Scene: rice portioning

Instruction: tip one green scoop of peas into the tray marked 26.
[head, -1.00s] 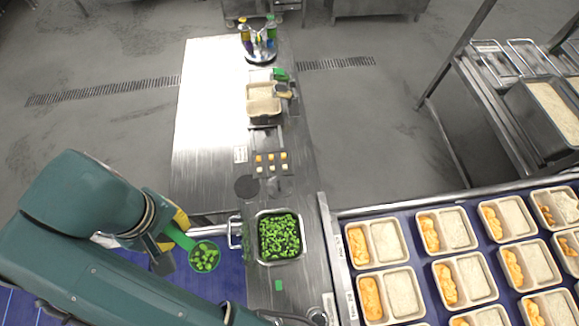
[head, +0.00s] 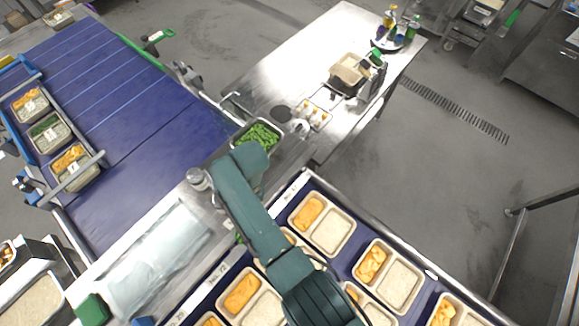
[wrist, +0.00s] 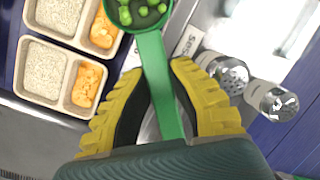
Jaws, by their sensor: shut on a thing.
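My gripper (wrist: 158,70), with yellow ribbed fingers, is shut on the handle of a green scoop (wrist: 160,75) in the wrist view. Peas (wrist: 140,12) lie in its bowl, which the top edge cuts off. In the head view my arm hides the gripper and most or all of the scoop. Similar trays (head: 319,222) sit in rows beside and under the arm. I cannot read the number 26 on any label.
A container of peas (head: 234,141) stands beyond my arm on the steel counter. A blue conveyor (head: 130,110) with several filled trays lies at left. Two clear jars with metal tops (wrist: 230,76) are right of the gripper in the wrist view.

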